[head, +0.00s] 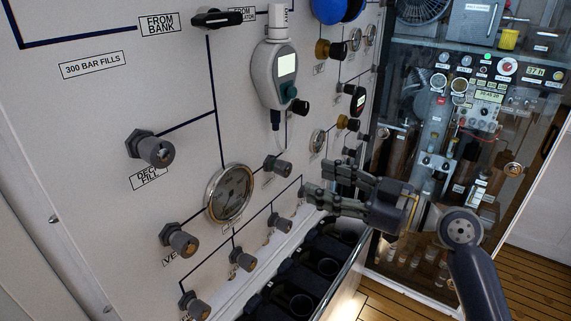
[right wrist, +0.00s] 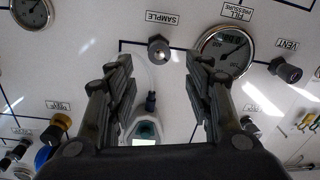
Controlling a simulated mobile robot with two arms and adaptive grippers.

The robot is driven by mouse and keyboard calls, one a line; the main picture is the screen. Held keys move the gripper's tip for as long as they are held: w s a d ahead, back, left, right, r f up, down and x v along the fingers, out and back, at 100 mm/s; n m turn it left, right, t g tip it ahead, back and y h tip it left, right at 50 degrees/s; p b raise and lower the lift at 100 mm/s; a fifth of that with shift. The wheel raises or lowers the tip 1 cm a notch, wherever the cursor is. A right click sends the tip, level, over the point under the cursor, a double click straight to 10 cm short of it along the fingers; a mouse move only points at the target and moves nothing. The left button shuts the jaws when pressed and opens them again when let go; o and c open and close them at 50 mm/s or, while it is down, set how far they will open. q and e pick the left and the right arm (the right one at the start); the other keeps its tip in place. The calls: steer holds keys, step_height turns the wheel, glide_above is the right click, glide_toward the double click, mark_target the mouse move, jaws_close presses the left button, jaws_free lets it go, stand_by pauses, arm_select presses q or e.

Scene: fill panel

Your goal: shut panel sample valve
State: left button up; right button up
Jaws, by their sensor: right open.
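The panel sample valve (head: 278,168) is a small dark grey knob on the white panel, just right of the round fill pressure gauge (head: 230,193). In the right wrist view the same valve (right wrist: 159,50) shows beside its upside-down SAMPLE label (right wrist: 161,18). My right gripper (head: 326,182) is open and empty, a little right of the valve, fingers pointing at the panel. In the wrist view the valve appears between the two spread fingertips, beyond them and apart from them. The angle of the valve cannot be told. My left gripper is not in view.
A handheld analyser (head: 274,76) with a hose hangs above the valve. Other knobs, such as the vent valve (head: 180,241), sit lower left. A rack of dark slots (head: 320,262) runs below the panel. A glass-fronted cabinet (head: 470,130) stands at the right.

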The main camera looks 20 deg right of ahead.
mark_target(288, 171)
steer(key=p+x, duration=0.4)
steer(key=x, duration=0.5)
steer(key=shift+d+r, duration=0.1)
steer(key=shift+w+a, duration=0.25)
steer(key=shift+w, duration=0.05)
steer(key=c, duration=1.1)
